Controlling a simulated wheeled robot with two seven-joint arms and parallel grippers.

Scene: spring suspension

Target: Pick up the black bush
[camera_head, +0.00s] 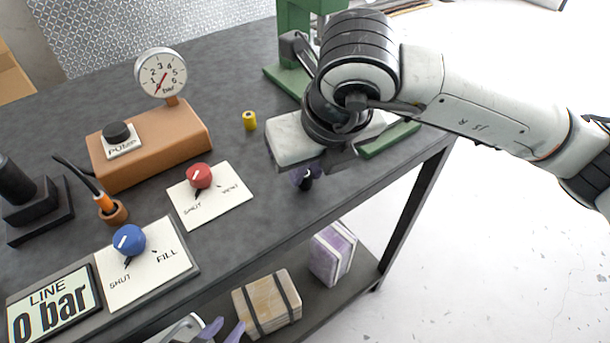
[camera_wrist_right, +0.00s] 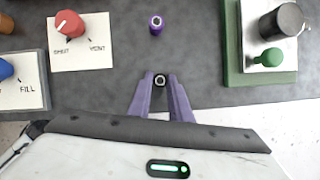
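The black bush (camera_wrist_right: 160,80) is a small dark ring-topped cylinder standing on the grey table near its front edge. It also shows in the head view (camera_head: 305,184), partly hidden by my right gripper. My right gripper (camera_wrist_right: 161,78) is open, its purple fingertips on either side of the bush with a gap visible at each side. The right gripper's body covers much of this spot in the head view. My left gripper (camera_head: 221,331) is low at the bottom of the head view, below the table edge; its purple fingers are apart and empty.
A purple bush (camera_wrist_right: 156,24) stands farther in, behind the black one. A yellow bush (camera_head: 249,121) stands near the orange pump block (camera_head: 160,150). The red knob plate (camera_head: 225,205) is to the left. A green press (camera_wrist_right: 232,60) stands to the right. Boxes lie on the lower shelf.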

